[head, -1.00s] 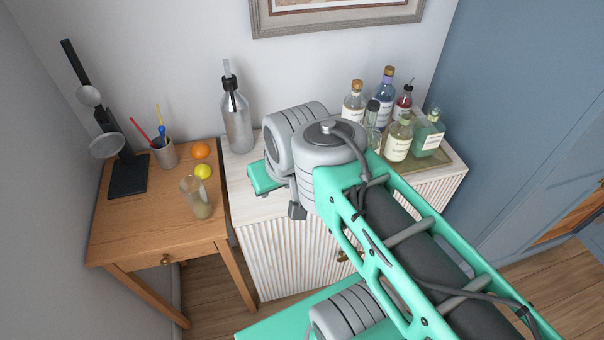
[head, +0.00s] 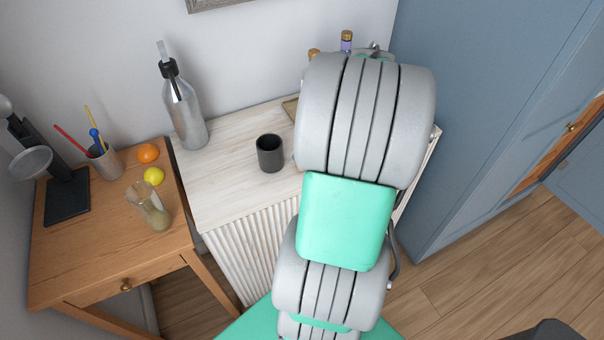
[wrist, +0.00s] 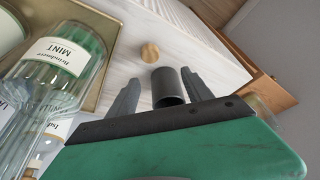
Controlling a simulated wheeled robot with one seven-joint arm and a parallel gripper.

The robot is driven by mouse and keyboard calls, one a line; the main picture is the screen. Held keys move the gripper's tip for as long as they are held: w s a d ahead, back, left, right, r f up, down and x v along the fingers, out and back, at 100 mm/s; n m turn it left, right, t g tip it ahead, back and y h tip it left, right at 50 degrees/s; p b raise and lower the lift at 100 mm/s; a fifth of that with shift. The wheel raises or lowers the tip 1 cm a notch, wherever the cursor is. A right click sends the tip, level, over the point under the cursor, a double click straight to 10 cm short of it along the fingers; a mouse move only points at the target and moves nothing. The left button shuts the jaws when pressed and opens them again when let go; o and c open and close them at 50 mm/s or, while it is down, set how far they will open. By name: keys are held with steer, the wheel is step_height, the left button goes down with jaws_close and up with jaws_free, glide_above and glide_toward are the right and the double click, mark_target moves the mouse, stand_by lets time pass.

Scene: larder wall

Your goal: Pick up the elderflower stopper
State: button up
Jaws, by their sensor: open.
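A small round cork-brown piece (wrist: 150,52), which looks like the stopper, sits on the white cabinet top in the wrist view. No label on it can be read. In the head view I do not see it; my arm covers that part of the top. My gripper (wrist: 161,95) is open in the wrist view, its two grey fingers apart and empty. The round piece shows just beyond the fingertips, not between them. My gripper is hidden behind my arm in the head view.
A dark cup (head: 270,153) stands on the cabinet top (head: 225,180); in the wrist view the cup (wrist: 168,88) shows between the fingers. A metal bottle (head: 185,108) stands at the back left.

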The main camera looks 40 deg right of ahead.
steer(key=shift+n, duration=0.3)
steer(key=f, duration=0.3)
steer(key=f+p, duration=0.1)
steer(key=f, duration=0.2)
steer(key=w+d+f+p, duration=0.1)
steer(key=f, duration=0.2)
steer(key=shift+w, duration=0.1)
steer(key=shift+c, duration=0.6)
jaws_close()
